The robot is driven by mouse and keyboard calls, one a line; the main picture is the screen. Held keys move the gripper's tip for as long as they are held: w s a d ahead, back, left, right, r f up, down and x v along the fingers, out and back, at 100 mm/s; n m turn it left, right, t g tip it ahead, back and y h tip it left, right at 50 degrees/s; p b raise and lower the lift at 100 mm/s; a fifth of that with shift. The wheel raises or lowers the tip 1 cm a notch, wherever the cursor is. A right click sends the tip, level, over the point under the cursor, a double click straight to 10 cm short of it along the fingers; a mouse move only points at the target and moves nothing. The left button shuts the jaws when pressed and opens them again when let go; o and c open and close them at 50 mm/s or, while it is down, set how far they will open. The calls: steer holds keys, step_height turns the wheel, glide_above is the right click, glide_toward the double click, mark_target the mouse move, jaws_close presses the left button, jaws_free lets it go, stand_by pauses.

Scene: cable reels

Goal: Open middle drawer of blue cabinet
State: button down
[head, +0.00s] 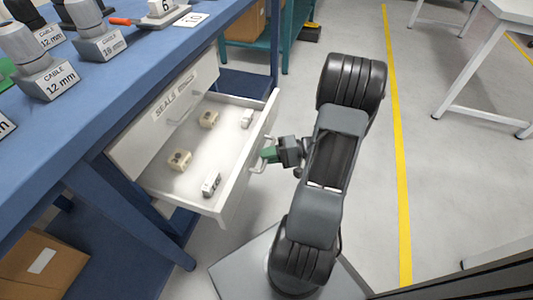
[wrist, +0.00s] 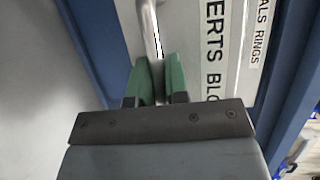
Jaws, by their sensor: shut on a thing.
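The blue cabinet (head: 125,205) is a blue bench frame with pale drawers under its top. A drawer (head: 225,208) below the one labelled "SEALS" (head: 140,133) is pulled well out, with several small blocks inside. Its front, lettered "ERTS BLO" in part, shows in the wrist view (wrist: 190,25). My gripper (head: 268,155) is at the outer face of this drawer, its green fingers shut on the metal bar handle (head: 257,165). In the wrist view the green fingers (wrist: 159,75) sit either side of the handle (wrist: 148,25). I cannot see whether another drawer lies below.
The blue bench top (head: 110,85) holds several grey cable pieces with labels and an orange-handled tool (head: 121,21). A cardboard box (head: 40,268) is at the lower left. Open grey floor lies right of my arm, crossed by a yellow line (head: 402,170).

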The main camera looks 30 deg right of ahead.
steer(key=c, duration=1.1)
jaws_free()
steer(key=shift+c, duration=0.2)
steer(key=p+v, duration=0.3)
steer(key=v, duration=1)
steer(key=shift+d, duration=0.35)
steer(key=shift+s+r, duration=0.1)
steer(key=shift+r, duration=0.1)
steer(key=a+r+n+g+h+p, duration=0.1)
steer(key=a+r+n+h+p, duration=0.1)
steer(key=a+r+h+p, duration=0.2)
steer(key=w+a+r+n+g+h+p, duration=0.1)
steer(key=a+r+h+p, duration=0.4)
steer(key=a+r+p, duration=0.6)
steer(key=a+r+n+g+h+p, duration=0.2)
steer(key=a+r+h+p, duration=0.3)
steer(key=r+p, duration=0.9)
steer(key=a+r+n, duration=0.1)
steer(key=a+r, duration=0.2)
steer(key=r, duration=1)
steer(key=shift+w+n+p, duration=0.35)
steer(key=shift+w+n, duration=0.05)
